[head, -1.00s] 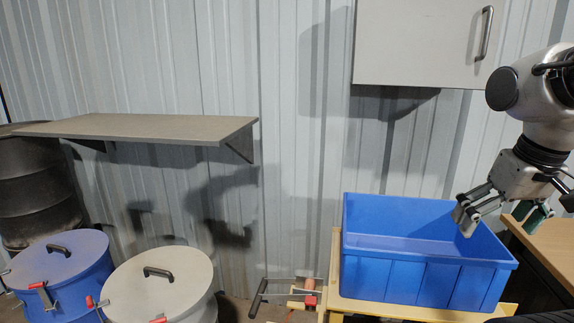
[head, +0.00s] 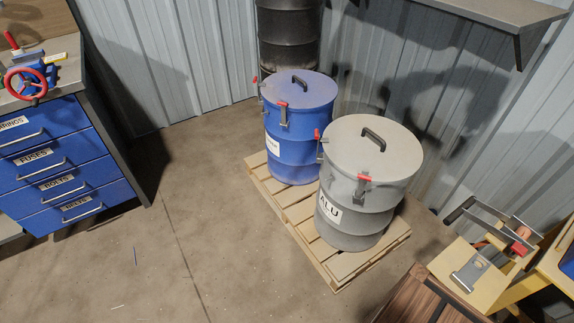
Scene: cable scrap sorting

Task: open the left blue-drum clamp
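The blue drum (head: 290,150) stands upright on a wooden pallet, with its blue lid (head: 282,86) on and a black handle on top. A clamp with a red grip (head: 283,105) is on the front of its rim. A second clamp (head: 256,80) shows at the drum's left edge, small and partly hidden by the drum. Both clamps look upright against the drum, but I cannot tell for sure that the left one is latched. My gripper is not in view.
A grey drum (head: 350,225) labelled ALU stands right of the blue drum on the pallet (head: 335,268). A black drum (head: 290,40) is behind. A blue drawer cabinet (head: 60,165) with a vise is at left. The floor (head: 175,235) between cabinet and pallet is clear.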

